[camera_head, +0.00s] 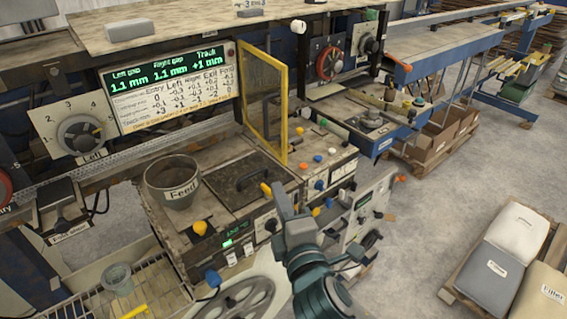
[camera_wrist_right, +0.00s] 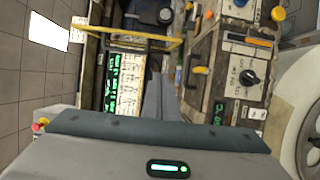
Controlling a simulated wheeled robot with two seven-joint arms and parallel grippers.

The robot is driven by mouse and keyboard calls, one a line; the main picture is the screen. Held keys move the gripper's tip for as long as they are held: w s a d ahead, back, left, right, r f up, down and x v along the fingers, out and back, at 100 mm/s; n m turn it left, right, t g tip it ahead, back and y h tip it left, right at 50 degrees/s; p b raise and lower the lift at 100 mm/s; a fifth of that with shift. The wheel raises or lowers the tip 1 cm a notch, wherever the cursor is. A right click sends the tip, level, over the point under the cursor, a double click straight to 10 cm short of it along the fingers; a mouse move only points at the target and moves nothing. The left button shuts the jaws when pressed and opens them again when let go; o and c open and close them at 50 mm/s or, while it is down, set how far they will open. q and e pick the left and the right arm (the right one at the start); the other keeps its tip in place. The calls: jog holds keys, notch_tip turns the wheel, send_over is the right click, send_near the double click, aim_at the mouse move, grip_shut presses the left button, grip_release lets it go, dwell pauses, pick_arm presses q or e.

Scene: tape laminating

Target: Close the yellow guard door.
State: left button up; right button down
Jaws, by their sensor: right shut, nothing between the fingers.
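The yellow guard door (camera_head: 284,115) is a yellow frame with a mesh panel. In the head view it stands open, jutting from the machine front beside the green display. Its yellow frame also shows in the wrist view (camera_wrist_right: 130,42), beyond the fingertips. My right gripper (camera_head: 277,190) is shut and empty. It is in front of the machine, below the door's lower corner and apart from it in the head view. Its closed fingers show in the wrist view (camera_wrist_right: 160,82). My left gripper is not in view.
The display panel (camera_head: 170,85) is left of the door. A grey Feed pot (camera_head: 172,182) and a dark hatch with a handle (camera_head: 245,184) lie below it. Knobs and control boxes (camera_head: 322,170) crowd the right. Sacks (camera_head: 518,232) lie on a pallet; the floor between is clear.

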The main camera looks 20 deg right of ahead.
aim_at(285, 161)
jog(key=shift+w, duration=0.1)
jog(key=w+d, duration=0.1)
jog(key=w, duration=0.2)
jog(key=w+d, duration=0.2)
jog(key=w, duration=0.2)
jog(key=w+d, duration=0.1)
jog(key=w, duration=0.2)
jog(key=shift+w+d, duration=0.2)
jog(key=shift+w, duration=0.05)
jog(key=shift+d, duration=0.2)
dwell(0.5)
